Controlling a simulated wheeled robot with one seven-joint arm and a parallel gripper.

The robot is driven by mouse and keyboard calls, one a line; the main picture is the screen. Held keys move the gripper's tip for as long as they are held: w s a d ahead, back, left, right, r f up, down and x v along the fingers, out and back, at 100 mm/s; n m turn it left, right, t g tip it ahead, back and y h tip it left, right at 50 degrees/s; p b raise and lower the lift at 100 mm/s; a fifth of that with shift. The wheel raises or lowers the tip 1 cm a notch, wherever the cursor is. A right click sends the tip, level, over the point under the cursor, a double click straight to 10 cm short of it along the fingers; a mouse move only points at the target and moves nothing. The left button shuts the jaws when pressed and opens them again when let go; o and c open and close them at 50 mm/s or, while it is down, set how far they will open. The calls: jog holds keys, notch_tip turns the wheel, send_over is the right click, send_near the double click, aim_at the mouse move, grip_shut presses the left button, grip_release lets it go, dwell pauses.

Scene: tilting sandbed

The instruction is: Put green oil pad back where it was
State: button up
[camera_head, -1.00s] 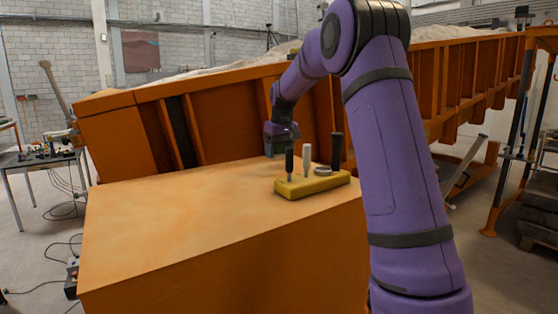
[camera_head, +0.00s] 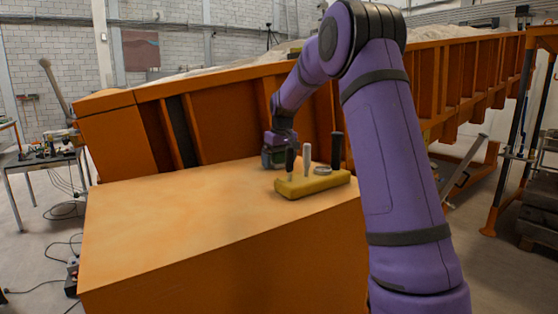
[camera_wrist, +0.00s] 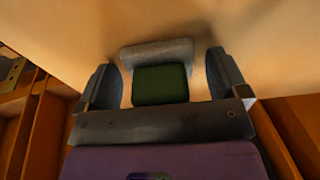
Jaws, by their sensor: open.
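The green oil pad (camera_wrist: 160,86) shows in the wrist view as a dark green block between my two fingers, with a gap on each side. A grey rounded piece (camera_wrist: 157,54) lies just beyond it; I cannot tell whether the two are joined. My gripper (camera_wrist: 162,66) is open, with one finger on each side of the pad. In the head view my gripper (camera_head: 277,160) is low at the far edge of the orange box top (camera_head: 170,210), behind the yellow tool holder. The pad is mostly hidden there.
A yellow holder (camera_head: 312,187) with black and grey upright handles and a round grey piece stands close in front of my gripper. The orange sandbed wall (camera_head: 225,122) rises right behind. The left part of the box top is clear.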

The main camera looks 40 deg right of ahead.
aim_at(282, 164)
notch_tip(282, 164, up, 11)
jog(key=s, duration=0.2)
jog(key=s+a+r, duration=0.4)
jog(key=s+a, duration=0.3)
jog(key=s, duration=0.1)
jog(key=s+a+t, duration=0.2)
jog(key=s+a, duration=0.5)
jog(key=s, duration=0.5)
jog(key=s+a+f, duration=0.2)
jog(key=s+f, duration=0.1)
jog(key=s, duration=0.3)
jog(key=s+a+f+t, duration=0.1)
jog(key=s+a+f, duration=0.1)
jog(key=s, duration=0.4)
jog(key=s+a+f, duration=0.2)
jog(key=s+f, duration=0.2)
jog(key=s, duration=0.3)
jog(key=shift+a+f+t, duration=0.3)
jog(key=shift+a, duration=0.05)
